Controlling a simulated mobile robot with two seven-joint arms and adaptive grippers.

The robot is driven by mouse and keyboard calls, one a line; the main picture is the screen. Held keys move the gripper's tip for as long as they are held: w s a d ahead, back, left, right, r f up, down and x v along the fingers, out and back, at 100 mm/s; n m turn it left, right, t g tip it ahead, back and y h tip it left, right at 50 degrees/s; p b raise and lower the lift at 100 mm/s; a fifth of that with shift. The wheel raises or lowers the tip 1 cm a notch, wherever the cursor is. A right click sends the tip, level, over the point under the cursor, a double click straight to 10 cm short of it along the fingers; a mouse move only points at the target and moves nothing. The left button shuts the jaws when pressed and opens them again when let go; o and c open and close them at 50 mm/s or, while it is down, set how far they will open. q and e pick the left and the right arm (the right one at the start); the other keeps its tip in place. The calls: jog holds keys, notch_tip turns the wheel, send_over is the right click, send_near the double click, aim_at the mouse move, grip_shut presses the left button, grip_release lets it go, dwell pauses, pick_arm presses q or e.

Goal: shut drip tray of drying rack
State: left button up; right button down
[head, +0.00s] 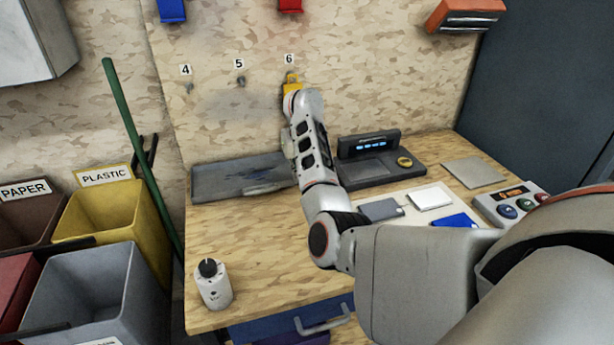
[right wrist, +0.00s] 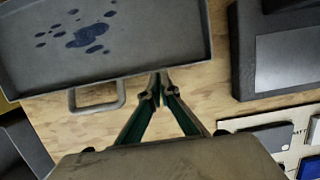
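The drip tray (head: 212,183) is a shallow dark grey tray at the back left of the wooden worktop, in front of the wall. Dark blue spots mark its floor. In the right wrist view the tray (right wrist: 150,52) fills the upper left, with a grey loop handle (right wrist: 97,107) on its near side. My right gripper (right wrist: 159,88) points at the tray's near edge, right of the handle. Its fingertips are together with nothing seen between them. In the head view my right arm hides the gripper and the tray's right end. I cannot make out a separate drying rack. My left gripper is out of view.
Right of the tray stands a dark device with a lit display (head: 372,150). A board with cards (head: 405,208) and a button box (head: 512,205) lie farther right. A white dial cylinder (head: 213,283) stands front left. Bins (head: 100,215) and a green pole (head: 135,140) are left.

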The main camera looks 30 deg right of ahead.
jog(key=v, duration=1)
jog(key=shift+s+r, duration=0.2)
jog(key=shift+s, duration=0.1)
